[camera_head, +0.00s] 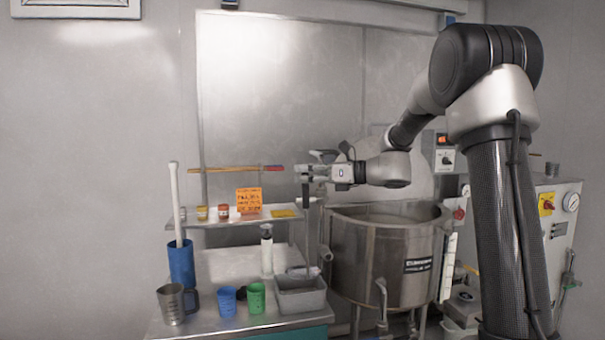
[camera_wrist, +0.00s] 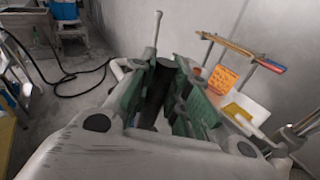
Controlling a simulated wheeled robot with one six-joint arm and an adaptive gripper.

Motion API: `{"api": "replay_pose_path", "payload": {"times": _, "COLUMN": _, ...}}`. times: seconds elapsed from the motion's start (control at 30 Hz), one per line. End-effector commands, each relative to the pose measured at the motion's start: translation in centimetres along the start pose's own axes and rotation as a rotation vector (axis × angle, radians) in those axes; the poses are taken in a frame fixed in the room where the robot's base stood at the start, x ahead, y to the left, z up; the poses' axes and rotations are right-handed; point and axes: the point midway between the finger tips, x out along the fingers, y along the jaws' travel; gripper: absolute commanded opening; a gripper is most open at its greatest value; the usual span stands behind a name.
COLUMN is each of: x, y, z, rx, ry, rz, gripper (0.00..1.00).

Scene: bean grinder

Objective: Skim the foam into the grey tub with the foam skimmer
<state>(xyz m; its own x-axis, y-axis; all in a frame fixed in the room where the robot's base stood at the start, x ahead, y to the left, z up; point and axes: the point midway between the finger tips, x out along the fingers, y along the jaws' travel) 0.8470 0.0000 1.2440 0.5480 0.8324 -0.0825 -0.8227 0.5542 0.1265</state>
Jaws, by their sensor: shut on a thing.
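My gripper (camera_head: 308,172) is above the worktop, left of the steel kettle. It is shut on the dark handle of the foam skimmer (camera_head: 306,192), which hangs upright with a thin rod running down toward the grey tub (camera_head: 302,300). The wrist view shows the black handle (camera_wrist: 156,94) between the green finger pads. A pale flat shape shows at the tub's back rim; I cannot tell whether it is the skimmer's head. The round steel kettle (camera_head: 378,262) stands right of the tub, with a pale surface inside. I cannot make out foam in the tub.
On the worktop left of the tub stand a green cup (camera_head: 256,298), a blue cup (camera_head: 227,301), a grey jug (camera_head: 176,303) and a tall blue container (camera_head: 181,264). A shelf (camera_head: 215,222) with small jars and an orange card is behind.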

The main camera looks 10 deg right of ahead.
Motion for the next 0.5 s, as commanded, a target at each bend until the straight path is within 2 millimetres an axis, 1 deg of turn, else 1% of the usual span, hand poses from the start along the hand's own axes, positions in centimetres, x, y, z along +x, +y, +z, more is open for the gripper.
{"api": "replay_pose_path", "payload": {"times": 0.13, "x": -1.1, "y": 1.6, "z": -0.2, "rx": -0.047, "ry": -0.033, "rz": -0.002, "gripper": 0.0}}
{"api": "replay_pose_path", "payload": {"times": 0.5, "x": -2.4, "y": 3.7, "z": -0.6, "rx": -0.114, "ry": -0.078, "rz": -0.001, "gripper": 0.0}}
